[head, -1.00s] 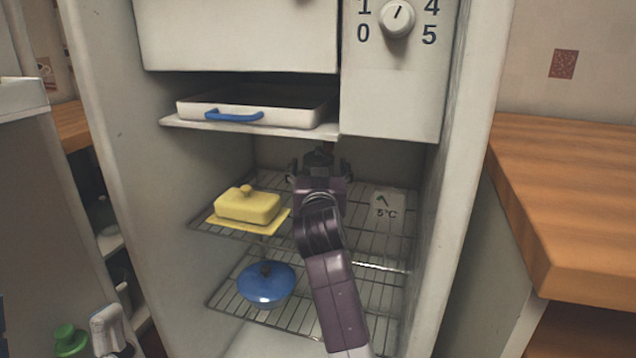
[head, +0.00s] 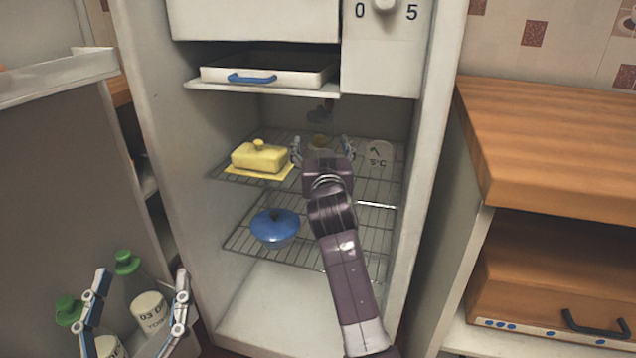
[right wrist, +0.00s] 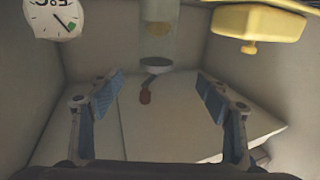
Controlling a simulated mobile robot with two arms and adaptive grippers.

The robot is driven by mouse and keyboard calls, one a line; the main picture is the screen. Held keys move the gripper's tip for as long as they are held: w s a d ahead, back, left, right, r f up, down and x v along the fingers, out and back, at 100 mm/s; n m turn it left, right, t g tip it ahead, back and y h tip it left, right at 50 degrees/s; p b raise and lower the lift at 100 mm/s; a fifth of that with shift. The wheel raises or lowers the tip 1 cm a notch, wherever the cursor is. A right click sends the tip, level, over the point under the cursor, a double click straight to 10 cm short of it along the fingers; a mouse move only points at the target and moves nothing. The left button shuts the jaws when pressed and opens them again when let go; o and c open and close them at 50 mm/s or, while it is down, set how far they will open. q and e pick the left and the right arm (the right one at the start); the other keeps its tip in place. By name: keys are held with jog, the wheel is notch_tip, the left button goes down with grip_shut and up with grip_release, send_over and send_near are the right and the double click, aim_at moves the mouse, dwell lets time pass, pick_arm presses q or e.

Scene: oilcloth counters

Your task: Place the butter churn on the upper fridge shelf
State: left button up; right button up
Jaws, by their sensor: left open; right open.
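The butter churn (right wrist: 158,40) shows in the right wrist view as a clear jar with pale yellow contents, a grey lid and a crank with a reddish knob. It stands on the upper wire shelf (head: 372,196), between the yellow butter dish (head: 259,158) and the round thermometer (head: 379,154). In the head view my right gripper largely hides the churn. My right gripper (head: 321,146) is open, its fingers apart on either side of the churn's line with gaps visible. My left gripper (head: 138,278) is open and empty at the lower left, in front of the door bottles.
A blue lidded pot (head: 275,229) sits on the lower wire shelf. A white tray with a blue handle (head: 252,78) lies above the upper shelf. Green-capped bottles (head: 127,262) stand in the open door (head: 60,150). A wooden counter (head: 550,150) is at right.

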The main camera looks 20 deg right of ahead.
jog(key=s+a+n+t+y, duration=0.1)
jog(key=s+a+y, duration=0.2)
jog(key=s, duration=0.7)
jog(key=s+a+f+n+t+y, duration=0.1)
jog(key=s+a+y, duration=0.3)
jog(key=s, duration=0.6)
jog(key=s+a+f+n+t+y, duration=0.1)
jog(key=s+a+n+t+y, duration=0.1)
jog(key=s, duration=0.8)
jog(key=shift+s+a+n+y, duration=0.15)
jog(key=shift+a+n+y, duration=0.55)
jog(key=shift+a, duration=0.1)
jog(key=shift+f, duration=0.15)
